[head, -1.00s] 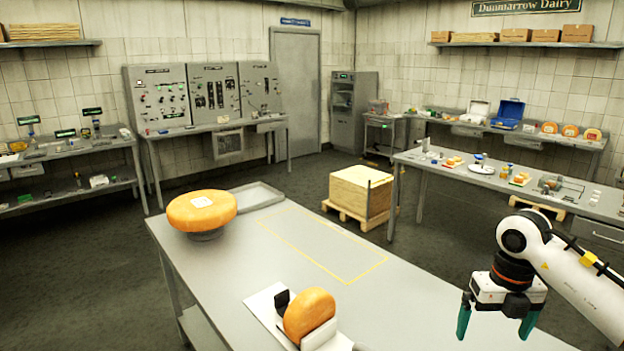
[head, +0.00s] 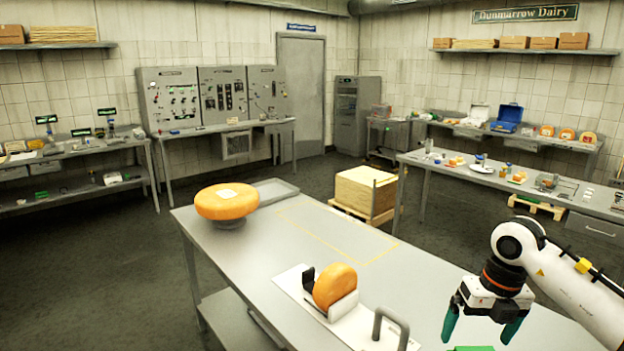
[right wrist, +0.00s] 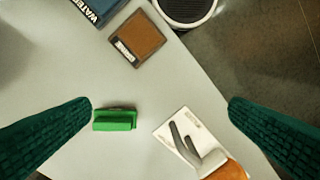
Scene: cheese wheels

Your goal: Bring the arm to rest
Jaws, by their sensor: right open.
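My right gripper (head: 480,328) is open and empty above the right side of the near table (head: 230,250). In the right wrist view its green fingers stand wide apart (right wrist: 160,112), with only the tabletop and things on it below. An orange cheese wheel (head: 335,286) stands on edge in a holder on a white board (head: 290,285); its edge also shows in the right wrist view (right wrist: 232,170). Another orange wheel (head: 227,202) with a white label lies flat on a round support at the table's far left corner. My left gripper is not in view.
The right wrist view shows a green block (right wrist: 115,120), a brown square item (right wrist: 137,38) and a blue item marked "WATER" (right wrist: 95,10) on the table. A grey tray (head: 276,190) lies behind the flat wheel. A yellow outline (head: 335,235) marks bare tabletop. A wooden crate (head: 365,193) stands beyond.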

